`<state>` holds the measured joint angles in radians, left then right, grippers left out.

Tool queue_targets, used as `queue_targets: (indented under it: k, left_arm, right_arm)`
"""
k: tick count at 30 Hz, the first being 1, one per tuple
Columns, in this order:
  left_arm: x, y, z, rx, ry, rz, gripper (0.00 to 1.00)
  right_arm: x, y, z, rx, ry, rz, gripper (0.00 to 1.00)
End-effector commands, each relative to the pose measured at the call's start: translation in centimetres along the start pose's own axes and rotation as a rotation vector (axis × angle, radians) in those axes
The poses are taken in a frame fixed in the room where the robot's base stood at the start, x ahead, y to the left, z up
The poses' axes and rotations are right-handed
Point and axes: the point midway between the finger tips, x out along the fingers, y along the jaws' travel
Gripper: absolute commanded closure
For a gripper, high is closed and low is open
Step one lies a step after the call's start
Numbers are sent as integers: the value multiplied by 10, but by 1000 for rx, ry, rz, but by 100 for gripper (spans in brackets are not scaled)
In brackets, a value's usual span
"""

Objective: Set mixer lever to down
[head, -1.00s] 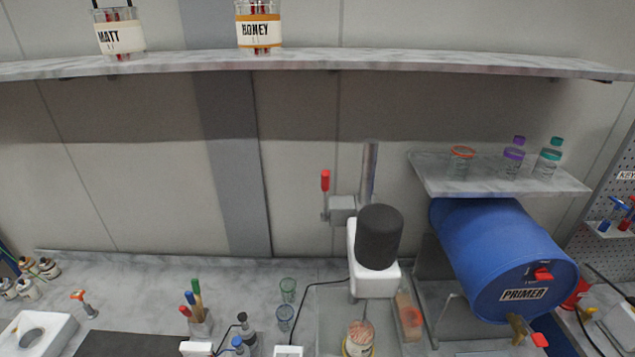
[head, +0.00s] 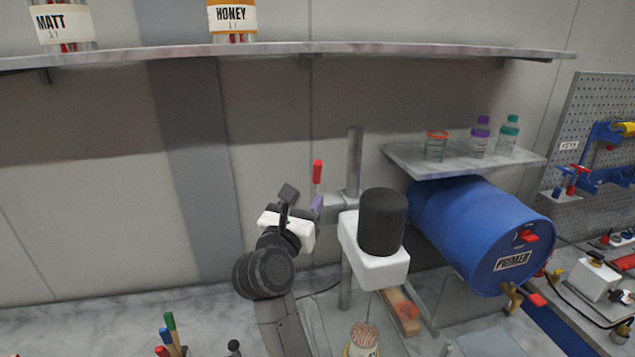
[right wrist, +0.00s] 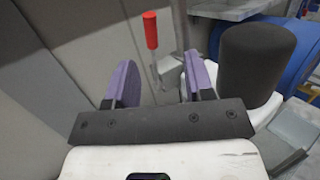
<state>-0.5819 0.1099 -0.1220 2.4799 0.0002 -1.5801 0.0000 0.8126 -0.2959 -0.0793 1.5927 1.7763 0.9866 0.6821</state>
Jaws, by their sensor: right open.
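The mixer has a white body with a dark grey motor head (head: 382,222) on a metal post (head: 354,165). Its lever with a red handle (head: 317,172) stands upright on the left side of the post; the red handle also shows in the right wrist view (right wrist: 151,30). My right gripper (head: 302,200) is just left of the lever. In the right wrist view its two purple fingers (right wrist: 158,84) are apart with nothing between them, and the lever rises beyond the gap. The lever's lower part is partly hidden by the gripper in the head view. My left gripper is not seen.
A blue PRIMER drum (head: 483,235) lies under a small shelf (head: 465,160) to the right of the mixer. A long shelf (head: 300,49) crosses above. A brush holder with several handles stands at lower left. A can (head: 362,340) stands below the mixer.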

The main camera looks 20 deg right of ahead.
Motion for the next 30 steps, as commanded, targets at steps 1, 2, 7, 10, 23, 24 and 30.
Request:
queue_targets:
  k: [1, 2, 7, 10, 23, 24, 30]
  left_arm:
    - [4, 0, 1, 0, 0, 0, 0]
    - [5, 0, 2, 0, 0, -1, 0]
    - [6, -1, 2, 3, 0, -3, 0]
    - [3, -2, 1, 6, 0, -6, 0]
    - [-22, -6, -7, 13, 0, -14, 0]
    - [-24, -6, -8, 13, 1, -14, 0]
    - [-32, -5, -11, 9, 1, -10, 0]
  right_arm:
    - [0, 6, 0, 42, 48, -2, 52]
    - [0, 8, 0, 63, 76, -3, 52]
    - [0, 17, 1, 128, 173, -7, 52]
    - [7, 19, 1, 138, 191, -8, 52]
    - [82, 18, -11, 136, 192, -11, 52]
    - [88, 19, -12, 135, 191, -9, 52]
    - [115, 19, -19, 136, 191, -9, 52]
